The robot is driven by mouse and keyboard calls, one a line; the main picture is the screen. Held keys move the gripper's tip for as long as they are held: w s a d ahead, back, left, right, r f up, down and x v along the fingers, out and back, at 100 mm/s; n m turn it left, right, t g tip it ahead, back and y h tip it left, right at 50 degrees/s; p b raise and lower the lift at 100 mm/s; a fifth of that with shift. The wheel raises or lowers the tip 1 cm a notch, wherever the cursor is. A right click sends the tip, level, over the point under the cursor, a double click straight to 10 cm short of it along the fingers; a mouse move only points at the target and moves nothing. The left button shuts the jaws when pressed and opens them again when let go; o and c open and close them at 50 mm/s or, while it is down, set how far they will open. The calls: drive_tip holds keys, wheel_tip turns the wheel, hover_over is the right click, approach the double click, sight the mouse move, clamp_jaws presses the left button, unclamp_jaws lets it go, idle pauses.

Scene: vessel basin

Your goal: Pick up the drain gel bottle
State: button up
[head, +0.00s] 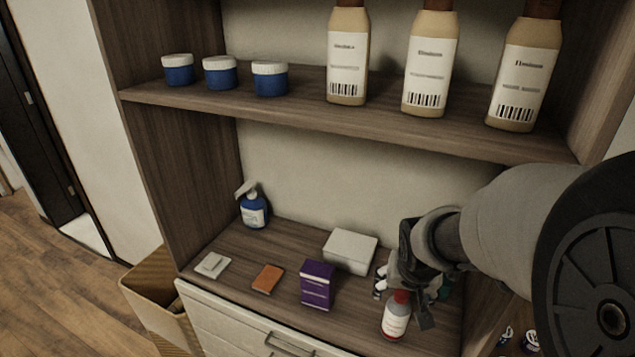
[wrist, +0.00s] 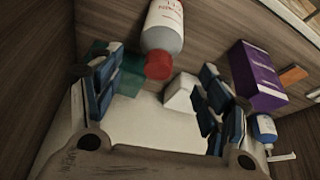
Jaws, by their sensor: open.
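A white bottle with a red cap and red print, seemingly the drain gel bottle (head: 395,322), stands near the front edge of the lower shelf. Its label is too small to read surely. In the wrist view the bottle (wrist: 164,28) shows upside down at the top centre, its cap pointing between my fingers. My gripper (head: 404,290) is open, just behind and above the bottle in the head view. In the wrist view the fingers of my gripper (wrist: 160,88) are spread wide to either side of the cap, with nothing held.
A purple box (head: 317,286) and a white box (head: 350,251) stand left of the bottle. A green item (wrist: 130,76) sits close to one finger. An orange block (head: 267,278) and a blue spray bottle (head: 253,208) are farther left. The upper shelf (head: 290,113) overhangs.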

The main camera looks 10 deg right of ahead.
sight(397, 314)
drive_tip(key=shift+x, duration=1.1)
drive_tip(key=b+x, duration=0.2)
drive_tip(key=x, duration=0.3)
drive_tip(key=shift+d+f+b, duration=0.1)
drive_tip(key=shift+d+b, duration=0.05)
drive_tip(key=shift+b, duration=0.25)
drive_tip(key=shift+s, duration=0.1)
drive_tip(key=c, duration=1.3)
